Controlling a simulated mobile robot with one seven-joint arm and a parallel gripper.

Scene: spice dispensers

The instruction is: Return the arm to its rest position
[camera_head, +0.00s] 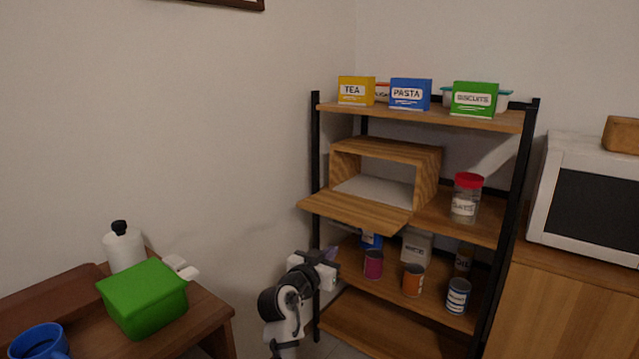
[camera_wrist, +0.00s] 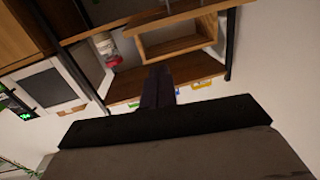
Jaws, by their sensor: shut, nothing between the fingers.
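My gripper (camera_head: 331,255) is at the end of my folded arm, low in the head view, in front of the left post of the shelf rack (camera_head: 316,150). Its dark fingers point toward the rack. In the wrist view my gripper (camera_wrist: 157,85) shows both fingers pressed together with nothing between them. That view is upside down and shows the open wooden box (camera_wrist: 180,45) and the red-lidded jar (camera_wrist: 107,47) ahead of the fingers.
In the head view the wooden box (camera_head: 427,165) has its front flap (camera_head: 355,212) lowered, jutting above my gripper. Cans, including a magenta one (camera_head: 373,264), stand on the shelf just right of it. A side table with a green box (camera_head: 143,300) is at left, a microwave (camera_head: 585,200) at right.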

